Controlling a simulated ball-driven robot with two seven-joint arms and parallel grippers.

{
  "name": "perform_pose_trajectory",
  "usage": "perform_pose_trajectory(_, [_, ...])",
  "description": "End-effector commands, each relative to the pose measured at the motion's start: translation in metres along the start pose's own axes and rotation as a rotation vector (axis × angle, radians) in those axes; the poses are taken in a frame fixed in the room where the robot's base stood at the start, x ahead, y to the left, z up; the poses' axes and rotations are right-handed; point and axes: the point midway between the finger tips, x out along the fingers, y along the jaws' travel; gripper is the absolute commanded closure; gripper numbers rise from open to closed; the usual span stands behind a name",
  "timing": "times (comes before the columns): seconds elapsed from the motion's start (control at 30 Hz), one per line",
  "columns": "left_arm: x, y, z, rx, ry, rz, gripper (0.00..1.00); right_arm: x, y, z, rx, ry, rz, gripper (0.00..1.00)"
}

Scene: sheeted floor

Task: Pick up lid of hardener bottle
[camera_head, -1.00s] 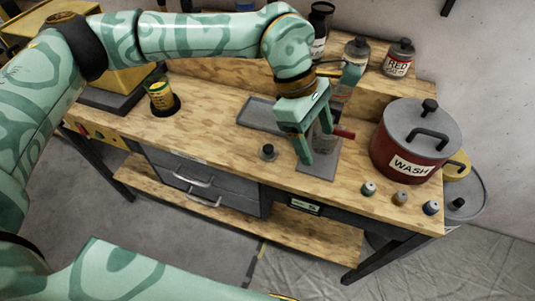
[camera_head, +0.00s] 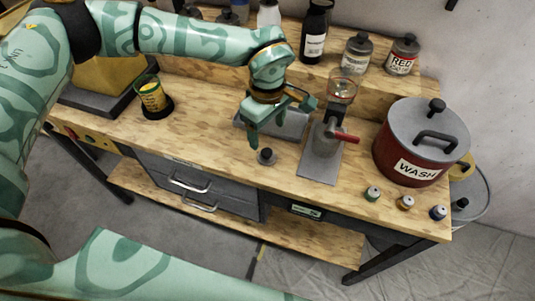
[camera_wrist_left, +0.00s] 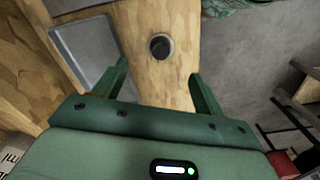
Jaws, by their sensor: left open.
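A small dark round piece with a knob, which looks like the lid (camera_head: 267,157), sits on the wooden bench near its front edge. In the left wrist view the lid (camera_wrist_left: 160,46) lies ahead of the fingers, roughly centred between them. My left gripper (camera_head: 281,122) is open and empty above and just behind the lid, not touching it. Its two fingers (camera_wrist_left: 160,70) stand wide apart in the wrist view. A black bottle with a white label (camera_head: 314,35) stands on the back shelf; I cannot read whether it is the hardener. My right gripper is out of view.
A grey tray (camera_head: 292,124) lies behind the gripper. A stand with a red handle (camera_head: 343,136) is to the right, then a red WASH pot (camera_head: 402,149). Several small capped jars (camera_head: 405,202) line the front edge. A yellow-labelled cup (camera_head: 152,96) stands left.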

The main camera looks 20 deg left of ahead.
Motion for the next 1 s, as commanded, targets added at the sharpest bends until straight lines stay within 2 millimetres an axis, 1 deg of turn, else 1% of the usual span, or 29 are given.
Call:
perform_pose_trajectory(0.03, [0.013,-0.001,0.001,0.0,-0.002,-0.004,0.29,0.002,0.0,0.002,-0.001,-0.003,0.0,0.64])
perform_pose_trajectory(0.1, [0.024,0.0,0.0,-0.002,-0.001,-0.003,0.29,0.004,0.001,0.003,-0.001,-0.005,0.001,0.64])
perform_pose_trajectory(0.2, [0.034,0.0,0.0,-0.001,-0.001,0.0,0.29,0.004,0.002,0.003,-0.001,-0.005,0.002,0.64])
perform_pose_trajectory(0.37, [0.043,-0.001,0.0,-0.002,-0.002,-0.001,0.29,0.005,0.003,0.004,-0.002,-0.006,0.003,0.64])
perform_pose_trajectory(0.47, [0.057,-0.002,0.0,-0.002,-0.001,-0.002,0.29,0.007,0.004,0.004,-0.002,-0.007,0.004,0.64])
perform_pose_trajectory(0.6, [0.081,-0.002,0.0,-0.001,-0.002,-0.003,0.29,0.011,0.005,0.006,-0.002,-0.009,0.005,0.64])
perform_pose_trajectory(0.7, [0.089,-0.002,0.0,0.0,-0.002,0.0,0.29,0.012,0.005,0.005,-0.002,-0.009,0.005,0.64])
perform_pose_trajectory(0.87, [0.088,-0.001,0.0,0.0,-0.001,0.001,0.29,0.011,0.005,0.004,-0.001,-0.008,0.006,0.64])
perform_pose_trajectory(0.9, [0.088,-0.001,0.0,0.0,-0.001,0.001,0.35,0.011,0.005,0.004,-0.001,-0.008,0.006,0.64])
perform_pose_trajectory(0.97, [0.088,-0.001,0.0,-0.001,-0.001,0.001,0.51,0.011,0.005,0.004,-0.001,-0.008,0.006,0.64])
perform_pose_trajectory(1.0, [0.088,-0.001,0.0,-0.001,-0.001,0.001,0.62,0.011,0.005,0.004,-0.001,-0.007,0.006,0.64])
